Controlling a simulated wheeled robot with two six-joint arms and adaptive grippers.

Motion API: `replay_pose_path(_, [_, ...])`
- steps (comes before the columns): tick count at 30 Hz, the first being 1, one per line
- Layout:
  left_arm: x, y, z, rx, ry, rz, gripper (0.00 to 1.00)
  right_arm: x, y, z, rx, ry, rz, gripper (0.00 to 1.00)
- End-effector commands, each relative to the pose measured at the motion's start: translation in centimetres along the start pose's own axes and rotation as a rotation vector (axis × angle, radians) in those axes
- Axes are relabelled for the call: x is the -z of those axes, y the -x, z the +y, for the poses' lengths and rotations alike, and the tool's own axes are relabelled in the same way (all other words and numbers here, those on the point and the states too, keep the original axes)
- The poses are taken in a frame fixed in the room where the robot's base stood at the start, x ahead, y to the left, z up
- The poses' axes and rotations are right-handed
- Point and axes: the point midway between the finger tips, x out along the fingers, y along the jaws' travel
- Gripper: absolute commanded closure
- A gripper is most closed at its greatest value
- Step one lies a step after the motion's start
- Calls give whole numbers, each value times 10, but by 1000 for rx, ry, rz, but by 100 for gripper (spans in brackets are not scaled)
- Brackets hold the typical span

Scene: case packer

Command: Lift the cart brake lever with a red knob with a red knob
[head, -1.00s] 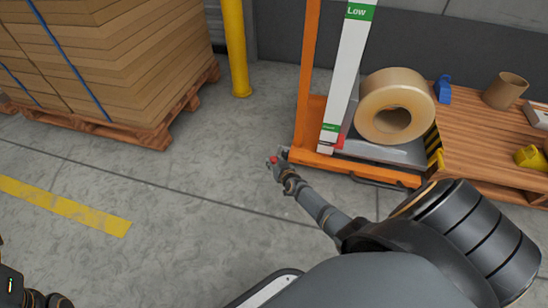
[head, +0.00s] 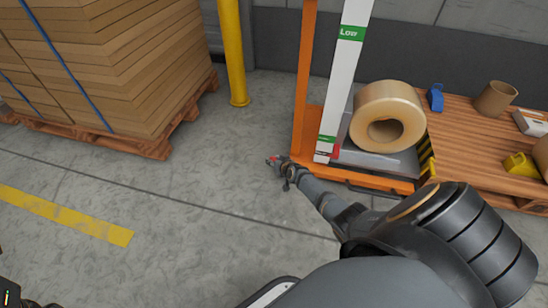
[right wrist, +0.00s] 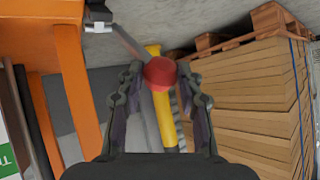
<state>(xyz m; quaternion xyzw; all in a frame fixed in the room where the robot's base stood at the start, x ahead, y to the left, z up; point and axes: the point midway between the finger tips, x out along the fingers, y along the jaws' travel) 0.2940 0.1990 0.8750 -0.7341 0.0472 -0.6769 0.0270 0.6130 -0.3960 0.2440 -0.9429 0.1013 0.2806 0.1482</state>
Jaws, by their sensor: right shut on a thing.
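The brake lever's red knob (head: 271,160) is small in the head view, beside the lower left corner of the orange cart (head: 305,142). In the right wrist view the red knob (right wrist: 160,72) sits between the two fingertips, and the thin grey lever bar (right wrist: 128,40) runs from it to the upper left. My right gripper (head: 280,165) is shut on the knob; its fingers also show in the right wrist view (right wrist: 160,76). A dark part of my left arm shows in the lower left corner of the head view; its fingers cannot be made out.
A tape roll (head: 388,115) sits on the cart. A yellow post (head: 233,60) and a pallet (head: 150,145) of stacked cardboard stand at the left. The floor between is clear.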

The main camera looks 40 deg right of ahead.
Motion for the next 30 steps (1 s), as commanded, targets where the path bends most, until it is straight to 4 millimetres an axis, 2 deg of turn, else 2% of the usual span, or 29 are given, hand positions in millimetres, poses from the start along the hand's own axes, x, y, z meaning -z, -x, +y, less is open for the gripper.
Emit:
replay_pose_path(1, [0, 0, 0, 0, 0, 0, 100, 8, 0, 1, -2, 5, 15, 100])
replay_pose_path(4, [0, 0, 0, 1, -1, 0, 100, 8, 0, 2, -2, 5, 16, 100])
replay_pose_path(5, [0, 0, 0, 1, -1, 0, 100, 8, 0, 2, -2, 5, 16, 60])
replay_pose_path(9, [0, 0, 0, 1, -1, 1, 100, 6, 0, 1, -2, 4, 12, 41])
replay_pose_path(18, [0, -2, -1, 5, -3, 6, 100, 3, 0, 1, -1, 2, 6, 41])
replay_pose_path(22, [0, -1, -1, 4, -3, 5, 100, 2, 7, 1, 2, 5, 5, 41])
replay_pose_path(26, [0, -1, -1, 3, -2, 5, 100, 1, 23, 1, 3, 9, 4, 41])
replay_pose_path(30, [0, -1, -1, 3, -2, 5, 100, 2, 49, 2, 0, 10, 6, 41])
